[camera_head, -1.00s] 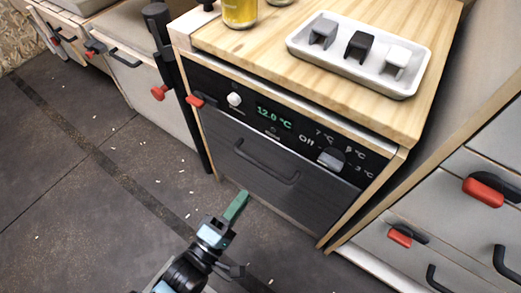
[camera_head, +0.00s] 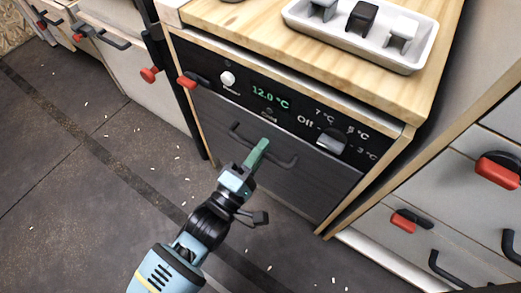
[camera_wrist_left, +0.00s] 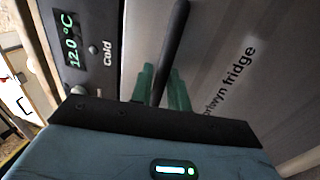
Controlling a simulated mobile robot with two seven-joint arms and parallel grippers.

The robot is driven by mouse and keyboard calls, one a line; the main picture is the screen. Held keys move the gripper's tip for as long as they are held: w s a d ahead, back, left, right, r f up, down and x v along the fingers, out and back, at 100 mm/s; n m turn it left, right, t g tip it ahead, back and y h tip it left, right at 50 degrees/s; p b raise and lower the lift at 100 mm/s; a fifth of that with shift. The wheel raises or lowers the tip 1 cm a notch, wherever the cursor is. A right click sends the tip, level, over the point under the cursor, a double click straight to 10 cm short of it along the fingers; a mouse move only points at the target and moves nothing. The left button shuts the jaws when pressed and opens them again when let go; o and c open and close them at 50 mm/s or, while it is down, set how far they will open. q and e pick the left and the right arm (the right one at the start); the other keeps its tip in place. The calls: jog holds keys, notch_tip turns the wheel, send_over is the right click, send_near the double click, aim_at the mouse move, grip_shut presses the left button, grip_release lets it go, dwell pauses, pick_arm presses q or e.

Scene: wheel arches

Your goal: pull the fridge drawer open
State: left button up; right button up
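The fridge drawer (camera_head: 215,128) is a dark grey front under a black control panel reading 12.0 °C. It sits closed and flush in its wooden cabinet. Its dark bar handle (camera_head: 283,163) runs across the front and shows in the left wrist view (camera_wrist_left: 174,40). My left gripper (camera_head: 257,155) is at the middle of the handle. In the left wrist view its green fingers (camera_wrist_left: 162,88) lie close on both sides of the bar, with no clear gap, so it looks shut on the handle. The head view hides one finger. My right gripper is not in view.
A white tray (camera_head: 355,52) with small blocks stands on the wooden top (camera_head: 240,25). Drawers with red latches (camera_head: 497,170) stand at right.

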pick_arm(q)
jog(key=shift+w+d, duration=0.1)
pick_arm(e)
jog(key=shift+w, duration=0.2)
